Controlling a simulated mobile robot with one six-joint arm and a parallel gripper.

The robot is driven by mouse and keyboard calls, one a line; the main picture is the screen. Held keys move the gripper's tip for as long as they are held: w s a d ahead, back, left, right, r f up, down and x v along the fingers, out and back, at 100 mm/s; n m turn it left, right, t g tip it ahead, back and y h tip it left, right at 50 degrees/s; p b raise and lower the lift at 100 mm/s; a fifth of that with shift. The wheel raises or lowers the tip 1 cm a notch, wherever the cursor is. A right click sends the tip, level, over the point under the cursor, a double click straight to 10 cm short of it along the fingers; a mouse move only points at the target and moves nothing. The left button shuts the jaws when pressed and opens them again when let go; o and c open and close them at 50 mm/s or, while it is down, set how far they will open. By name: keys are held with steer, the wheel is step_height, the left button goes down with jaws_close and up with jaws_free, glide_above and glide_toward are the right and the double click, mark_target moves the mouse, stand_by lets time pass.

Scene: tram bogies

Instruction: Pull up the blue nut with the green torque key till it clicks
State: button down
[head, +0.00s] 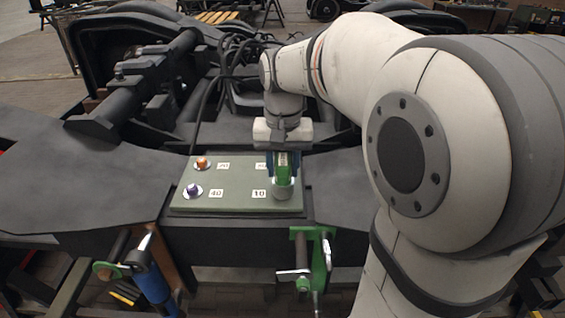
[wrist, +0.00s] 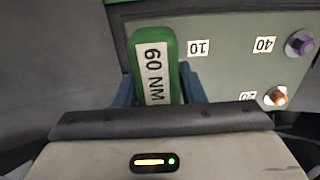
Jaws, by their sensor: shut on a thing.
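My gripper (head: 283,160) is shut on the green torque key (head: 284,172). The key's handle also shows in the wrist view (wrist: 155,65), marked "60 NM", between my blue-grey fingers. In the head view the key points down, and its grey socket end (head: 283,190) is at the panel's front right, beside the "10" label. I cannot tell whether it is seated on a nut. I see no blue nut; the key and gripper hide the panel's right side. A purple nut (head: 193,190) sits by "40" and an orange nut (head: 202,162) sits behind it.
The green-grey panel (head: 235,208) lies on the dark bogie frame (head: 60,160). A blue-handled tool (head: 152,285) hangs at the front left, and a green tool (head: 320,262) at the front right. Black cables (head: 205,105) run behind the panel.

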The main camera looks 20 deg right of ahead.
stand_by(0.4)
steer(key=shift+m, duration=1)
steer(key=shift+m, duration=0.9)
steer(key=shift+m, duration=1.1)
